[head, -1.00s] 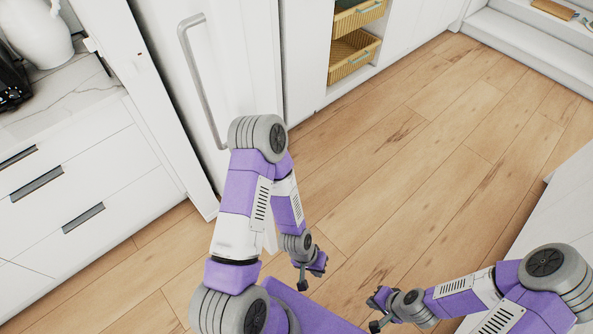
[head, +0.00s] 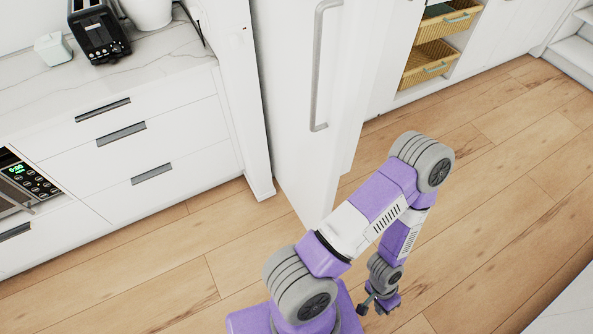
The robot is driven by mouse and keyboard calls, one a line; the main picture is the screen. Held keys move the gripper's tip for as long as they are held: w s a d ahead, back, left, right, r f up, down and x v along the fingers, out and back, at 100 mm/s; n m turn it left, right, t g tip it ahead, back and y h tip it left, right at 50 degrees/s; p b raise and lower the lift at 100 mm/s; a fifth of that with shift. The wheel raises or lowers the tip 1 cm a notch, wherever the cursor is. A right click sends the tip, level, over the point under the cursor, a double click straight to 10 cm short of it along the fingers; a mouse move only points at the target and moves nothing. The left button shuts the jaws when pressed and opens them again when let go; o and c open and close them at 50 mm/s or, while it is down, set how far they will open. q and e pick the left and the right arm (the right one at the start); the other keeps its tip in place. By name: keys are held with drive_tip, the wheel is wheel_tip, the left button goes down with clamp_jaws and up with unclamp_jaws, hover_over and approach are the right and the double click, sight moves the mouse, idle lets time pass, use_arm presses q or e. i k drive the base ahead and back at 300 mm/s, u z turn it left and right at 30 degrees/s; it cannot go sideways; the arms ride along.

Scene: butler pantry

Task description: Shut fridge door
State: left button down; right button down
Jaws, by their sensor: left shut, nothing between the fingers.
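The fridge door (head: 290,110) is a tall white panel with a long grey vertical handle (head: 316,75). Its lower corner juts out over the floor beyond the white side panel, so it looks partly open; how wide is hard to tell. The inside of the fridge is not visible. My left gripper (head: 376,305) is low over the floor, right of the door's lower corner and apart from the door and handle. It points down, shut and empty. My right gripper is out of the picture.
A white drawer counter (head: 130,125) stands to the left, with a black toaster (head: 97,30) on top. Yellow baskets (head: 430,65) sit in a cabinet right of the fridge. The wooden floor (head: 500,160) is clear. A pale surface (head: 570,310) fills the lower right corner.

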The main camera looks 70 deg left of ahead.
sight(318, 61)
drive_tip(key=k, duration=0.55)
drive_tip(key=u, duration=2.7)
drive_tip(key=i, duration=0.5)
drive_tip(key=z, duration=0.1)
